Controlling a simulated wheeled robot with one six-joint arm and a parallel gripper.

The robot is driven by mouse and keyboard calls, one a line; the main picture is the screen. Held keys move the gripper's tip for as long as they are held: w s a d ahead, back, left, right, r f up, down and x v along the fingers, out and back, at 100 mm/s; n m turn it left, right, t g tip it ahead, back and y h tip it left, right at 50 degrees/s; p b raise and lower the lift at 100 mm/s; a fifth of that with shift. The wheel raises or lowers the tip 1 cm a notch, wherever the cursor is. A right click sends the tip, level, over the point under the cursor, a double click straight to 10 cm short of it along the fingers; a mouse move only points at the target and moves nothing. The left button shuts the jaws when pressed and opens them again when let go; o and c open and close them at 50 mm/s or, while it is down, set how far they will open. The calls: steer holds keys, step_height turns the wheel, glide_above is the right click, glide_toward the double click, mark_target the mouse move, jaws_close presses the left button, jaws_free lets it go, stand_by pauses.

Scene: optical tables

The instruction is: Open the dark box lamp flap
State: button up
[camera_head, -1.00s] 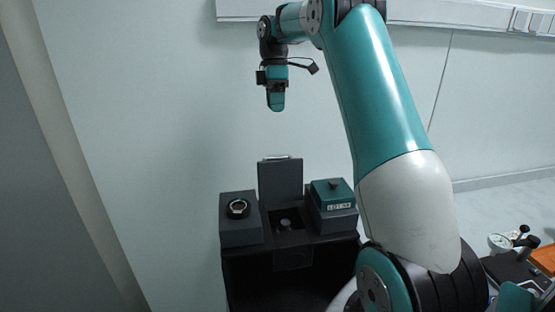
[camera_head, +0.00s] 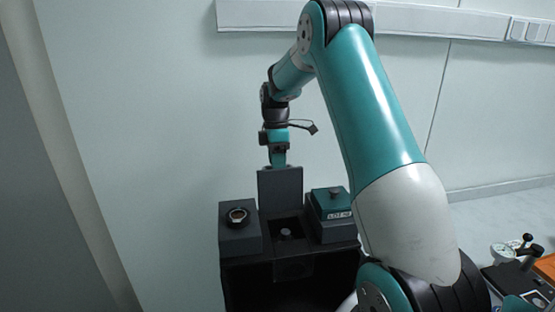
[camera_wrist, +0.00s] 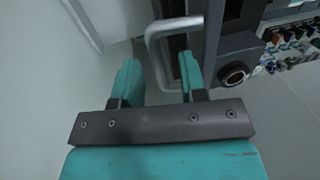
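The dark box (camera_head: 245,285) stands against the wall in the head view. An upright dark panel (camera_head: 280,190), seemingly its lamp flap, rises behind an open recess (camera_head: 287,225) with a small round grey part inside. In the wrist view, a silver bar handle (camera_wrist: 152,52) shows by the dark panel edge, with part of it in the gap between my fingers. My gripper (camera_head: 279,160) points down at the panel's top edge; its tips are hidden in the head view. In the wrist view my gripper (camera_wrist: 159,76) is open, and the fingers are not closed on the handle.
A dark block with a round ring (camera_head: 238,216) is left of the recess. A teal-topped unit (camera_head: 332,200) is on the right. The wall is close behind the box. Other instruments (camera_head: 505,255) stand at far right.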

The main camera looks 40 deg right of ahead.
steer(key=shift+c, duration=0.3)
jaws_close()
steer(key=shift+s+a+b, duration=0.25)
steer(key=shift+b, duration=0.65)
steer(key=shift+s+a+r+t+h, duration=0.2)
steer(key=shift+s+a+r, duration=0.1)
steer(key=shift+s, duration=0.1)
steer(key=shift+s+a+r+t+h, duration=0.1)
steer(key=shift+s+a+r+t, duration=0.15)
steer(key=shift+s, duration=0.15)
steer(key=shift+o, duration=0.3)
jaws_free()
steer(key=shift+d, duration=0.1)
